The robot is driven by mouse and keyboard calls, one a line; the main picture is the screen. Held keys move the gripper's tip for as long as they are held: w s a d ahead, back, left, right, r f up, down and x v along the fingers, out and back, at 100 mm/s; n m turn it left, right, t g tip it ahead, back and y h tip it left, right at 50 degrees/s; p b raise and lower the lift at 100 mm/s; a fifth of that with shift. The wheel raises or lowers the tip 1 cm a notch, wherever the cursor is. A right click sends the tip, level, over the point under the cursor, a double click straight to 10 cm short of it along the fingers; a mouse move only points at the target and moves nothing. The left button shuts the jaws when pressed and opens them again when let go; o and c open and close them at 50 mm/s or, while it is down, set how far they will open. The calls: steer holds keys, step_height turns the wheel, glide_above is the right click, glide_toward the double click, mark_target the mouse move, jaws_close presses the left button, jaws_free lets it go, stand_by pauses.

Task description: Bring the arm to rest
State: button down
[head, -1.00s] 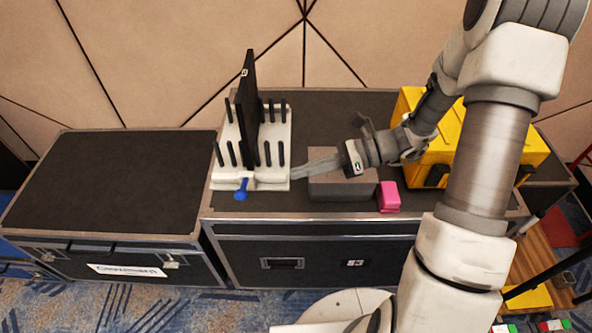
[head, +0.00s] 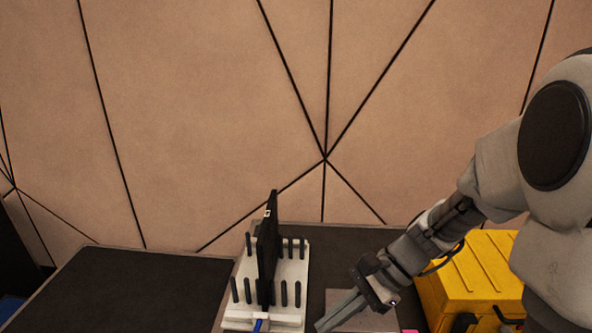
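My gripper (head: 338,314) is at the lower middle of the head view, at the end of my arm, which comes in from the right. Its long grey fingers point down and left, in front of a grey block (head: 372,318) and to the right of a white rack.
The white rack (head: 236,317) with black pegs holds an upright black panel (head: 268,250). A yellow case (head: 462,268) stands at the right, close to my arm. A bare dark case top (head: 130,290) lies at the left. A panelled wall (head: 200,120) rises behind.

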steer(key=s+d+r+n+t+h+p, duration=0.2)
steer(key=s+d+r+n+t+h, duration=0.1)
steer(key=r+n, duration=0.3)
steer(key=s+d+r+n+t+h+p, duration=0.2)
steer(key=s+d+r+n+t+h, duration=0.2)
steer(key=r+n, duration=0.3)
step_height(320, 180, up, 4)
steer(key=shift+s+d+r+t+h, duration=0.2)
steer(key=shift+d+t+h, duration=0.3)
steer(key=shift+h, duration=0.4)
